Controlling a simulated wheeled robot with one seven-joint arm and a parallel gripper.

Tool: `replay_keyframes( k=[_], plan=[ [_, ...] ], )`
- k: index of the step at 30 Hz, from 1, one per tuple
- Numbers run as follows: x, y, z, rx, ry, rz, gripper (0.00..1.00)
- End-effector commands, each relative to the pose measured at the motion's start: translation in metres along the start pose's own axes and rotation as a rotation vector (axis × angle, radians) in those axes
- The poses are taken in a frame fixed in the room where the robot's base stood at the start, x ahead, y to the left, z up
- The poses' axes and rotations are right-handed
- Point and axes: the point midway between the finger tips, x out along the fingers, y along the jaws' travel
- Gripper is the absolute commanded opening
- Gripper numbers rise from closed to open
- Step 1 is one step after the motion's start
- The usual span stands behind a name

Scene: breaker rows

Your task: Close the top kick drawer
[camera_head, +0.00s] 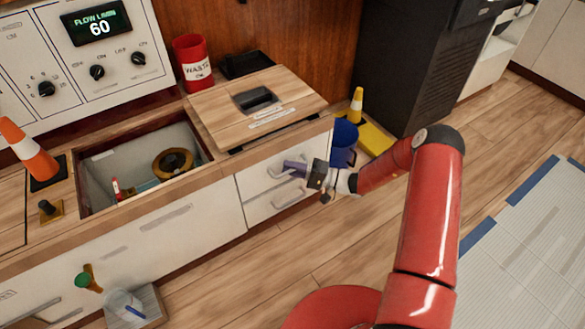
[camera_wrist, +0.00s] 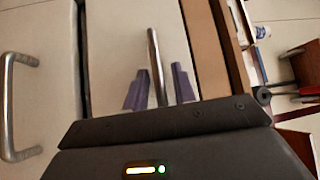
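The top kick drawer (camera_head: 258,178) is the upper white front below the wooden counter. Its metal bar handle (camera_wrist: 153,55) shows in the wrist view. My gripper (camera_head: 292,166) is at this drawer front. In the wrist view my gripper's two purple fingers (camera_wrist: 160,80) are apart, one on each side of the handle, and the bar runs between them with a gap at least on the right. The fingers hide part of the handle in the head view. How far the drawer stands out is hard to tell.
A lower drawer handle (camera_head: 290,197) sits just below, and also shows in the wrist view (camera_wrist: 12,105). A blue bin (camera_head: 343,140) and a yellow floor sign (camera_head: 374,138) stand right of the cabinet. An open bin well (camera_head: 110,160) is in the counter.

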Motion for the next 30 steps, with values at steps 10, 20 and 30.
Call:
replay_keyframes(
  k=[10, 20, 30],
  plan=[
    [-0.042, 0.001, -0.001, -0.001, 0.004, 0.003, 0.32],
    [-0.078, 0.000, 0.000, 0.000, 0.001, 0.000, 0.32],
    [-0.078, 0.000, 0.000, -0.001, 0.001, -0.001, 0.32]
  ],
)
